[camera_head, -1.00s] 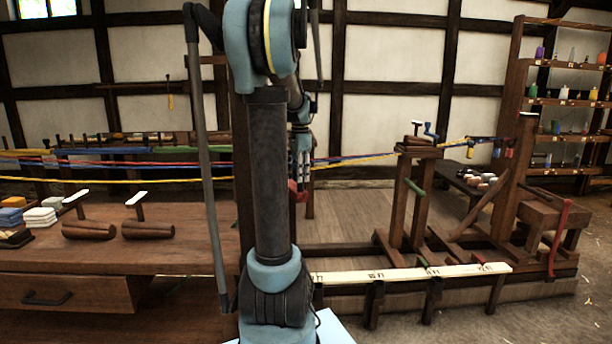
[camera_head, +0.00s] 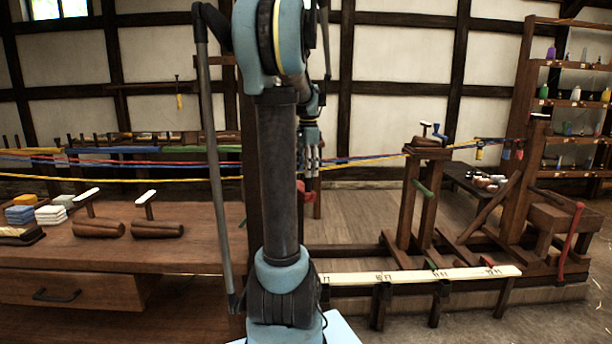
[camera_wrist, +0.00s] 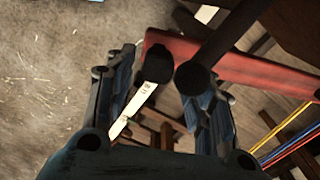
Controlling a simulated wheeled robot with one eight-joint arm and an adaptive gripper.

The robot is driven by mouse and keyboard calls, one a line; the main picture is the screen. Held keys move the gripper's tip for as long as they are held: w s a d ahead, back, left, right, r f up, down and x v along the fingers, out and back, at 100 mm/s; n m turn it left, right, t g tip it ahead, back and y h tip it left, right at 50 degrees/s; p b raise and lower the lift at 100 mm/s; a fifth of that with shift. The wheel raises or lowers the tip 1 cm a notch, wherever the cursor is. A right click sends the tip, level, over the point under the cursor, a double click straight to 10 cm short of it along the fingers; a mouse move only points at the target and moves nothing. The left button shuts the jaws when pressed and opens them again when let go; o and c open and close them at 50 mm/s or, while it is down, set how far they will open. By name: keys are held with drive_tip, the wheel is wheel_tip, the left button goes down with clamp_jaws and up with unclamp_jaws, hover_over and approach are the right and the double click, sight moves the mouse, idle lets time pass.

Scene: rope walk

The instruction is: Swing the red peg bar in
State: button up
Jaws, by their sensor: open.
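A red bar (camera_wrist: 235,68) shows in the wrist view, running from the upper middle to the right edge. A dark round peg (camera_wrist: 196,78) stands out from it towards the camera. In the head view a small red part (camera_head: 308,192), apparently the same bar, shows just right of my arm; the rest is hidden. My gripper is open in the wrist view (camera_wrist: 165,95), with its fingers apart and the red bar beyond them. A dark rounded part lies between the fingers; I cannot tell whether anything touches. In the head view my gripper (camera_head: 312,162) is just above the red part.
A pale marked rail (camera_head: 420,275) runs low at the right, before a wooden frame (camera_head: 425,205). A separate red lever (camera_head: 573,235) stands at far right. Coloured ropes (camera_head: 130,165) stretch across the back. A workbench (camera_head: 190,255) fills the left. Floor is open at front right.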

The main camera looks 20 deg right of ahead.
wheel_tip(320, 180, up, 10)
drive_tip(key=shift+f, duration=0.2)
drive_tip(key=shift+w, duration=0.1)
wheel_tip(320, 180, up, 6)
drive_tip(key=f, duration=1.7)
drive_tip(key=shift+d, duration=0.2)
clamp_jaws()
